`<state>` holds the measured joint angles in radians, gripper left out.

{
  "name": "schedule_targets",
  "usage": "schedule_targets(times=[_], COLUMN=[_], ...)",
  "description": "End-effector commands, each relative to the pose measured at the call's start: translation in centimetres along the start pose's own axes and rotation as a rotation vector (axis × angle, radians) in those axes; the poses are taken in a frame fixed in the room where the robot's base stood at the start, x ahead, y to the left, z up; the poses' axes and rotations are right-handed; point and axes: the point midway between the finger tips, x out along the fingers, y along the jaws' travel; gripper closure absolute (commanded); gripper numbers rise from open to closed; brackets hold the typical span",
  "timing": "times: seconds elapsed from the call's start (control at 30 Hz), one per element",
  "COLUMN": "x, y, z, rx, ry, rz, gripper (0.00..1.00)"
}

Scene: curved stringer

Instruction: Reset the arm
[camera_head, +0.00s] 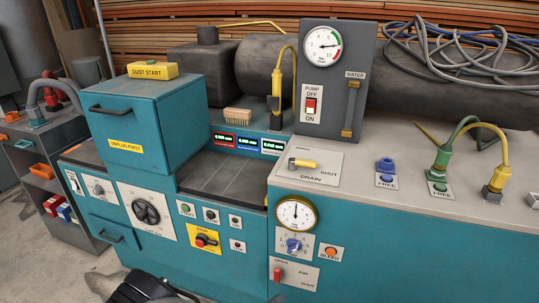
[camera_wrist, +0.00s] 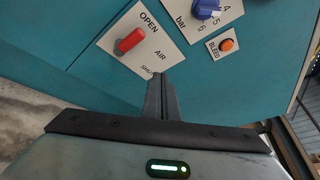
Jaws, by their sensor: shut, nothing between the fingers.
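My gripper (camera_wrist: 160,78) shows in the wrist view with its two dark fingers together and nothing between them. Its tips are in front of the teal machine front (camera_head: 240,248), just below the AIR plate. The red air lever (camera_wrist: 130,40) is above and left of the fingertips, apart from them in the picture. In the head view this red lever (camera_head: 277,274) is low on the front panel. A dark part of my arm shows at the bottom edge of the head view; my fingertips cannot be made out there.
A blue regulator knob (camera_head: 293,245) and an orange bleed button (camera_head: 331,252) are near the air lever. The counter (camera_head: 380,218) carries a yellow drain lever (camera_head: 303,164) and cable plugs. A teal box (camera_head: 150,122) stands at left. Concrete floor shows lower left.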

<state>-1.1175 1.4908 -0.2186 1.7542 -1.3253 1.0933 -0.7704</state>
Motion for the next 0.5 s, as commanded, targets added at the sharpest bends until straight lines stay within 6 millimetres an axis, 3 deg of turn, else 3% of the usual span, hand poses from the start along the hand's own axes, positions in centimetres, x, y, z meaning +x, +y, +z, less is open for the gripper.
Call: schedule_targets(times=[0.03, 0.2, 0.5], x=[0.0, -0.1, -1.6], y=[-1.7, -8.2, -20.2], z=[1.9, 6.0, 10.6], rx=[0.108, 0.488, 1.159], ry=[0.069, 0.315, 0.698], rz=[-0.029, -0.145, -0.373], gripper=[1.0, 1.0, 1.0])
